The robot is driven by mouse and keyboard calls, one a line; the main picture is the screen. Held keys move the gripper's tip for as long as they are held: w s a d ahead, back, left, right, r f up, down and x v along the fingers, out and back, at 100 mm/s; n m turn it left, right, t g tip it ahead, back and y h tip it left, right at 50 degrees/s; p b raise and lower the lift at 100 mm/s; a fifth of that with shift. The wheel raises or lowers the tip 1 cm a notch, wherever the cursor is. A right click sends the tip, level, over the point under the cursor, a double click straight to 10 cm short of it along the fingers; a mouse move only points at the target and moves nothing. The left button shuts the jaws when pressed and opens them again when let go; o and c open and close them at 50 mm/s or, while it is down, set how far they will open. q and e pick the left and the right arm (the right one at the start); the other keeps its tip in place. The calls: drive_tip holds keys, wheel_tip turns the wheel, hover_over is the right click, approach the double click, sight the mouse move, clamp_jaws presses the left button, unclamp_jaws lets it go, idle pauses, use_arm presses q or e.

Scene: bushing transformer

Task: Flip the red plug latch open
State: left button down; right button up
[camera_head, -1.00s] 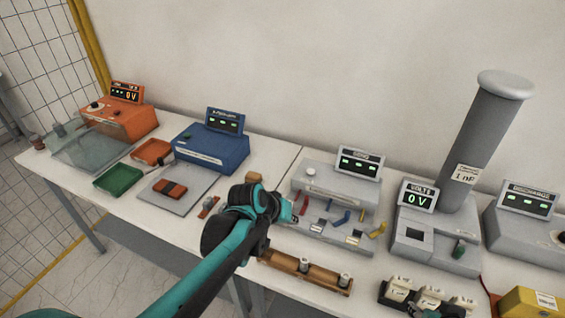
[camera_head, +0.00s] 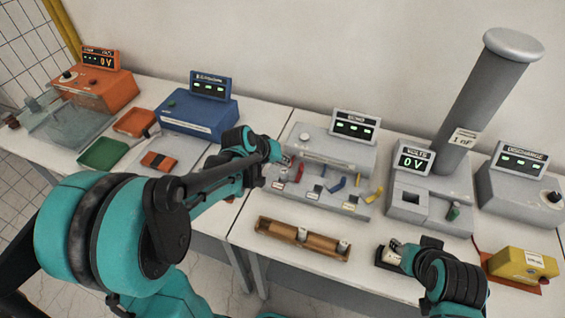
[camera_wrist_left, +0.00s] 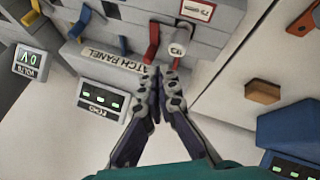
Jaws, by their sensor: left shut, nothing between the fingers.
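A red latch lever (camera_head: 299,173) stands on the front of the grey patch panel (camera_head: 318,147), at the left of its row of coloured levers. It also shows in the left wrist view (camera_wrist_left: 152,42), just beyond my fingertips. Beside it is a pale cylinder (camera_wrist_left: 178,40) with a red piece below it. My left gripper (camera_head: 287,161) is shut and empty at the panel's left end; its fingertips meet close to the lever in the left wrist view (camera_wrist_left: 156,76). Contact cannot be told. My right arm comes in at the lower right; its gripper (camera_head: 400,252) is mostly hidden near a black tray.
Blue (camera_head: 337,184) and yellow (camera_head: 376,195) levers stand right of the red one. A wooden rack (camera_head: 285,240) lies in front of the panel. The volts unit (camera_head: 409,180) and grey column (camera_head: 485,95) stand to the right. Some tabletop lies clear left of the rack.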

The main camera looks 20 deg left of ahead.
sight(301, 167)
use_arm(q)
drive_tip(key=b+x, duration=0.1)
drive_tip(key=x, duration=0.5)
drive_tip(key=shift+w+d+f+b, duration=0.1)
drive_tip(key=shift+w+f+b, duration=0.1)
drive_tip(key=shift+f+b, duration=0.15)
drive_tip(key=shift+r, duration=0.1)
drive_tip(key=shift+w+d+m+g+h, duration=0.15)
drive_tip(key=shift+m+h, duration=0.15)
drive_tip(key=shift+m, duration=0.25)
drive_tip(key=shift+w+m+g+h, duration=0.15)
drive_tip(key=shift+m+h, duration=0.15)
drive_tip(key=shift+m, duration=0.25)
drive_tip(key=shift+w+d+m+g+h+b, duration=0.15)
drive_tip(key=shift+m+g+h+b, duration=0.1)
drive_tip(key=shift+m, duration=0.3)
drive_tip(key=shift+s+d+m+g+h+b, duration=0.1)
drive_tip(key=shift+m+g+h, duration=0.15)
drive_tip(key=shift+m, duration=0.3)
drive_tip(key=shift+w+d+m+g+h, duration=0.1)
drive_tip(key=shift+d+m+g+h, duration=0.2)
drive_tip(key=shift+m, duration=0.35)
drive_tip(key=shift+w+d+m+g+h, duration=0.1)
drive_tip(key=shift+d+m+g+h, duration=0.1)
drive_tip(key=shift+m+g, duration=0.35)
drive_tip(key=shift+t, duration=0.25)
drive_tip(key=shift+s+a, duration=0.15)
drive_tip(key=shift+s+a, duration=0.45)
drive_tip(key=shift+s, duration=0.1)
